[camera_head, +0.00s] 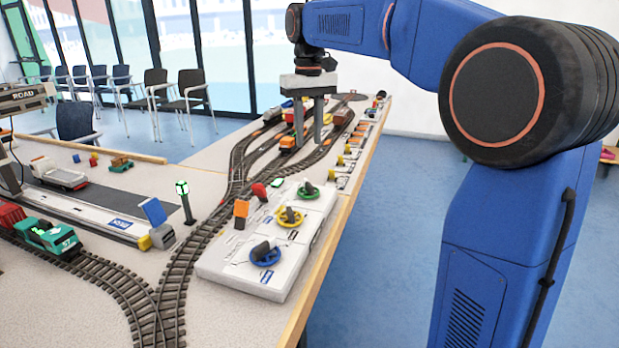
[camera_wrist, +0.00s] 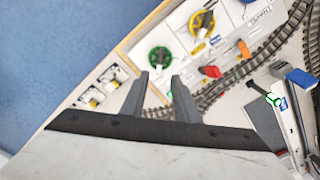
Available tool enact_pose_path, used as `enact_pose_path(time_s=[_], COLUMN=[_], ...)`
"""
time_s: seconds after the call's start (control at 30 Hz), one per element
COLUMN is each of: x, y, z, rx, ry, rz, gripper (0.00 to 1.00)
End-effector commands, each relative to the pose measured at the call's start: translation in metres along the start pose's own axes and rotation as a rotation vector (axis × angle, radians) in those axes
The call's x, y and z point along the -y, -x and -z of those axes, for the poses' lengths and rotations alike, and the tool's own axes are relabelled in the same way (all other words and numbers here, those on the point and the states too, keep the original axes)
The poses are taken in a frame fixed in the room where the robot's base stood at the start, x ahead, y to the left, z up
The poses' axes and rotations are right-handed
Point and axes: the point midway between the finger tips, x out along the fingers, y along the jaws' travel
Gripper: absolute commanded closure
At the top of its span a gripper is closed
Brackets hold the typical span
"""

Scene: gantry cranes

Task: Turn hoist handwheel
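A white control box (camera_head: 228,268) on the table carries three handwheels with dark handles: a blue wheel (camera_head: 265,257) nearest, a yellow wheel (camera_head: 290,218) in the middle and a green wheel (camera_head: 308,192) farthest. I cannot read which label marks the hoist. My gripper (camera_head: 309,143) points down over the tracks beyond the green wheel, apart from the box. In the wrist view my gripper (camera_wrist: 159,80) has its two fingers spread with nothing between them. There the green wheel (camera_wrist: 160,60) lies just past the fingertips, and the yellow wheel (camera_wrist: 202,24) is farther up.
An orange block (camera_head: 241,209) and a red piece (camera_head: 259,191) stand on or beside the box's left edge. A signal post (camera_head: 184,200) and curving tracks (camera_head: 180,260) lie left. Small switches (camera_head: 346,160) line the table's right edge. Clear floor (camera_head: 390,270) lies right.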

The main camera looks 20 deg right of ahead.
Motion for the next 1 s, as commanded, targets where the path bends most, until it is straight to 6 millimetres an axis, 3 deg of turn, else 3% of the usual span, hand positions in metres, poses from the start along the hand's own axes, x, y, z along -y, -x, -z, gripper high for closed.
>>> enact_pose_path(time_s=[0.6,0.8,1.0], x=[0.000,0.000,0.000], y=[-0.105,-0.122,-0.127], z=[0.000,0.000,0.000], rx=[0.002,0.001,0.000], ry=[0.001,0.001,0.001], rz=[0.000,0.000,0.000], gripper=[0.72,0.72,0.72])
